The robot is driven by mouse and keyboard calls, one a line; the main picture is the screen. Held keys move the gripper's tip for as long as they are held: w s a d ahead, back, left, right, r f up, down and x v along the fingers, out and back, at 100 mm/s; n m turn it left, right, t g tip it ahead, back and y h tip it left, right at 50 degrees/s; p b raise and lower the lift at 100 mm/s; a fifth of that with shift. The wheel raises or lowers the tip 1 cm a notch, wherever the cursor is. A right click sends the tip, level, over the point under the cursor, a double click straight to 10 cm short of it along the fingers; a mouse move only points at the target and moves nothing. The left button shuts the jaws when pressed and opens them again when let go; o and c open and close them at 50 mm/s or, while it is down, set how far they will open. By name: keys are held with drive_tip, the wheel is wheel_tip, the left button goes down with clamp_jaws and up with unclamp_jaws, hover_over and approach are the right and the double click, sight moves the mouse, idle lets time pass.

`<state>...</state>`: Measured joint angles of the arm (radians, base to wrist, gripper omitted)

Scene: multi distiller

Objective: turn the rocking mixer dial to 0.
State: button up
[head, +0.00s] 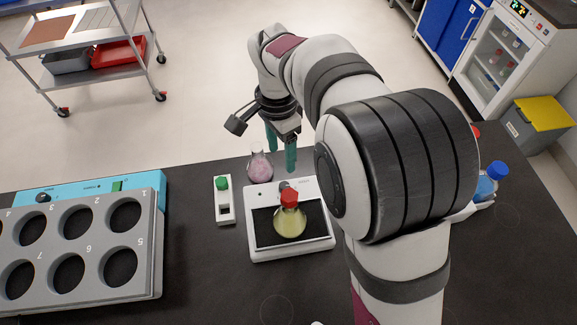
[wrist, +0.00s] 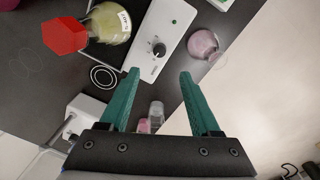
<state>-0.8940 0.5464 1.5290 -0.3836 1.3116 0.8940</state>
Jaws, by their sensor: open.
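The rocking mixer (head: 247,247) is a white box with a black platform, standing on the dark bench in the middle of the head view. A yellow-liquid flask (head: 290,222) with a red cap stands on the platform. The dark round dial (wrist: 158,50) is on the mixer's white panel (wrist: 170,35) in the wrist view. Its setting is too small to read. My gripper (head: 281,158) has teal fingers and is open and empty, above the mixer's far edge. In the wrist view, the dial shows just beyond the gap between my fingertips (wrist: 159,75), apart from them.
A flask with pink contents (head: 260,168) stands close behind the mixer. A small white device with a green knob (head: 222,183) is left of it. A grey rack (head: 90,285) fills the left front. A blue-capped bottle (head: 488,182) stands at right, beyond my arm.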

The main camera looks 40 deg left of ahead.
sight(284, 185)
drive_tip(key=f, duration=1.1)
drive_tip(key=shift+s+d+f, duration=0.1)
drive_tip(key=shift+d+f, duration=0.2)
drive_tip(key=shift+f, duration=0.05)
clamp_jaws()
